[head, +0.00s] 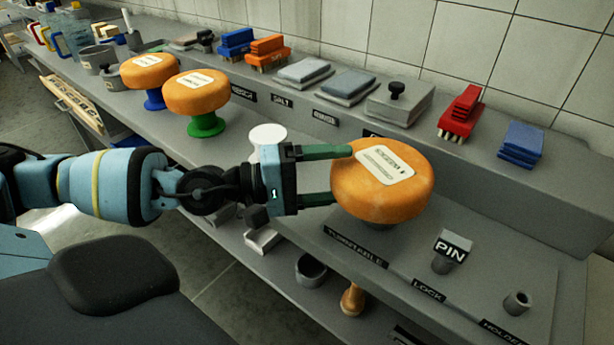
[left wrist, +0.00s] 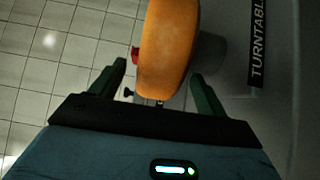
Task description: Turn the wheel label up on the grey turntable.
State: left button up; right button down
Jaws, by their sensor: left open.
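An orange cheese wheel (head: 350,193) lies flat, its white label (head: 385,166) facing up, on the grey turntable (head: 378,226), which is mostly hidden under it. My left gripper (head: 340,172) is open at the wheel's left side, its green fingers reaching to the rim. In the left wrist view, the wheel (left wrist: 168,50) shows edge-on between the two open fingers (left wrist: 158,78), with the grey turntable (left wrist: 209,55) beside it. I cannot tell whether a finger touches the wheel. My right gripper is not in view.
Two more labelled wheels stand on a blue stand (head: 154,99) and a green stand (head: 206,125). Brushes, sponges and a grey block (head: 400,105) line the raised back shelf. A lower shelf holds small items.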

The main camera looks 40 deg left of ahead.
pick_arm(q)
jog(key=shift+s+a+f+b, duration=0.35)
jog(key=shift+s+a+b, duration=0.2)
jog(key=shift+b, duration=0.4)
jog(key=shift+s+a+b, duration=0.2)
jog(key=shift+s+b, duration=0.1)
jog(key=shift+b, duration=0.2)
jog(key=shift+s+a+r+b, duration=0.15)
jog(key=shift+s+a+b, duration=0.2)
jog(key=shift+a+b, duration=0.4)
jog(key=shift+s+a+b, duration=0.2)
jog(key=shift+s+b, duration=0.3)
jog(key=shift+b, duration=0.35)
jog(key=v, duration=0.2)
jog(key=shift+s+a+r, duration=0.2)
jog(key=shift+r, duration=0.1)
